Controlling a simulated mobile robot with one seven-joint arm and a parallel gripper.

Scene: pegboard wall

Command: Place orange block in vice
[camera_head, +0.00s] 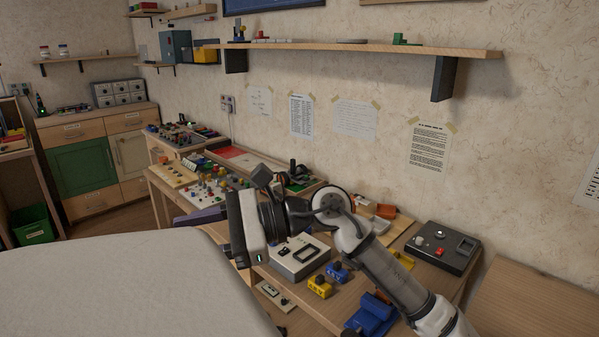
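My gripper (240,232) is in the middle of the view, held above the workbench and turned away from the camera. Its fingers are not clearly visible, so I cannot tell whether it is open or holds anything. A small orange block-like thing (386,211) lies on the bench near the wall, to the right of my gripper and behind my arm. A blue device that looks like a vice (371,316) is at the bench's front edge, low in the picture. My arm partly covers it, and its jaws are not clear.
A grey box (299,257), yellow block (320,286) and smaller blue block (338,271) sit around my arm. A black control box (442,247) stands at right. Several small parts crowd the bench's left. A shelf (370,48) overhangs the bench.

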